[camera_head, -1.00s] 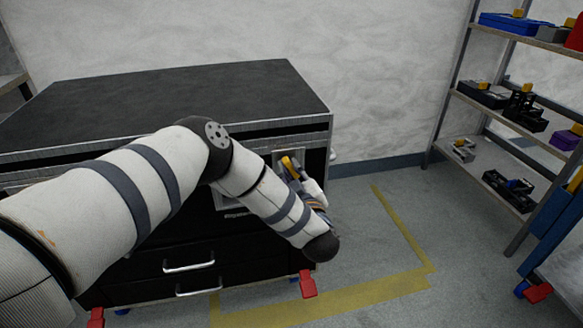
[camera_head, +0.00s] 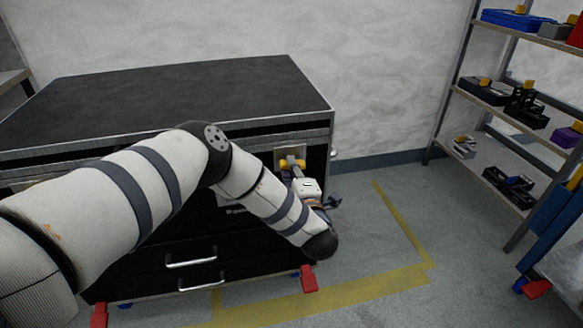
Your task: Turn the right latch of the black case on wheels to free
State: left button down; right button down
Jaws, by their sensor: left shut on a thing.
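The black case on wheels (camera_head: 240,82) stands against the wall, its lid closed. Its right latch (camera_head: 291,162) is a yellow piece in a pale recessed plate on the front, near the right corner. My left gripper (camera_head: 290,169) reaches the latch from the front and is shut on it; its fingers are small here and partly hide the latch. My left arm crosses the case front and hides much of it, including the area where another latch could be. My right gripper is not in view.
Drawers with silver handles (camera_head: 191,261) are low on the case, with red caster pedals (camera_head: 308,279) at its bottom. Yellow tape (camera_head: 340,292) marks the floor.

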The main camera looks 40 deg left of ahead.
pick_arm(q)
jog(key=shift+f+n, duration=0.1)
jog(key=shift+n, duration=0.7)
jog(key=c, duration=1.6)
grip_release()
jog(key=v, duration=1.2)
jog(key=shift+s, duration=0.1)
